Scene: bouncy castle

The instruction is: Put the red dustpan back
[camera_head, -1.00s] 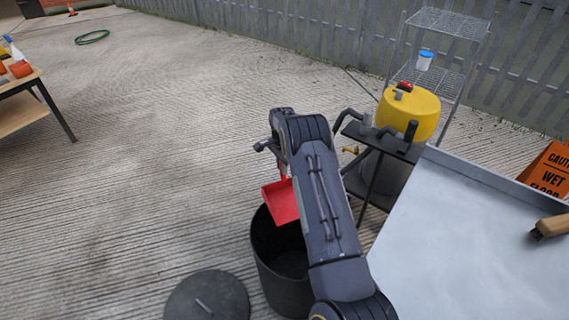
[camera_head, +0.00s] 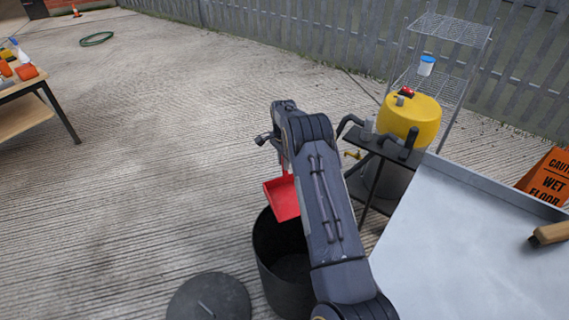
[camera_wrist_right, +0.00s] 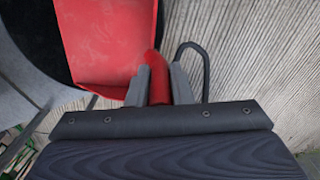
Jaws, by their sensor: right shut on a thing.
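The red dustpan (camera_head: 282,198) hangs from my right gripper (camera_wrist_right: 159,84), over or beside the rim of a black bin (camera_head: 286,270). In the right wrist view the gripper's two grey fingers are shut on the dustpan's red handle, and the red pan (camera_wrist_right: 108,38) extends away from them. The dark bin opening (camera_wrist_right: 35,35) shows behind the pan there. In the head view my right arm hides the fingers and part of the dustpan. My left gripper is not in view.
A round black lid (camera_head: 209,298) lies on the concrete left of the bin. A yellow machine (camera_head: 409,116) sits on a dark stand to the right, before a wire rack (camera_head: 447,30). A grey tabletop (camera_head: 470,240) is at right, a workbench (camera_head: 25,112) at far left. Open concrete lies between.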

